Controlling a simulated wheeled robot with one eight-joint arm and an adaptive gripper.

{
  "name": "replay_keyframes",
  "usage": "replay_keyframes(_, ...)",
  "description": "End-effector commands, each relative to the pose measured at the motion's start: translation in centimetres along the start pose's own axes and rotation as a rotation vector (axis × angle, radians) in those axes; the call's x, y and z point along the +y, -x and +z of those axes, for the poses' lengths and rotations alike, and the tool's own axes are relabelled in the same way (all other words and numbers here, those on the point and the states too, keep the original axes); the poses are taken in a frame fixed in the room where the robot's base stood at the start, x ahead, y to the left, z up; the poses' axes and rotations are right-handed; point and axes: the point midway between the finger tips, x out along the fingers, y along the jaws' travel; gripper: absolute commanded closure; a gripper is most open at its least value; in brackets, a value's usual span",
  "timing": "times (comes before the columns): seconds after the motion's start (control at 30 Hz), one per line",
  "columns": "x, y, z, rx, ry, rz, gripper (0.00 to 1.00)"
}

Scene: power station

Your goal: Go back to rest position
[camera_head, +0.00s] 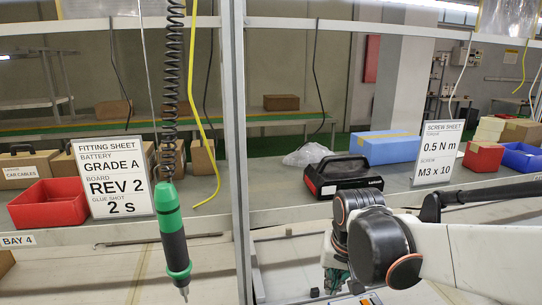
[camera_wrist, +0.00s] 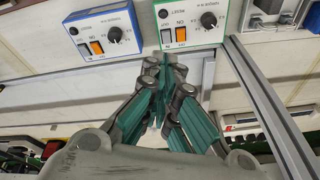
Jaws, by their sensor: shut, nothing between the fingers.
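My gripper (camera_wrist: 167,68) shows in the wrist view with its green-lined fingers drawn together and nothing held. Beyond the fingertips are a blue-framed control box (camera_wrist: 103,30) and a green-framed control box (camera_wrist: 190,24), each with a black knob and an orange switch. I cannot tell how far the fingertips are from them. In the head view my arm reaches in from the right, in front of the shelf. My gripper (camera_head: 336,262) is mostly hidden there behind the wrist joints, low in the picture.
A green and black screwdriver (camera_head: 174,240) hangs on a coiled cord at left. A metal upright (camera_head: 238,150) stands left of my arm. The shelf holds a red bin (camera_head: 48,204), a black case (camera_head: 342,176), a blue box (camera_head: 385,147) and two sign sheets, fitting (camera_head: 112,176) and screw (camera_head: 437,152).

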Motion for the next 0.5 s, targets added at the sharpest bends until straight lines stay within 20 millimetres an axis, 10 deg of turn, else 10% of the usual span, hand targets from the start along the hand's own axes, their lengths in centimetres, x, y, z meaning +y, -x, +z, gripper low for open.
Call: replay_keyframes(0.5,5.1,6.6,6.6,0.211,0.111,-0.02,1.0)
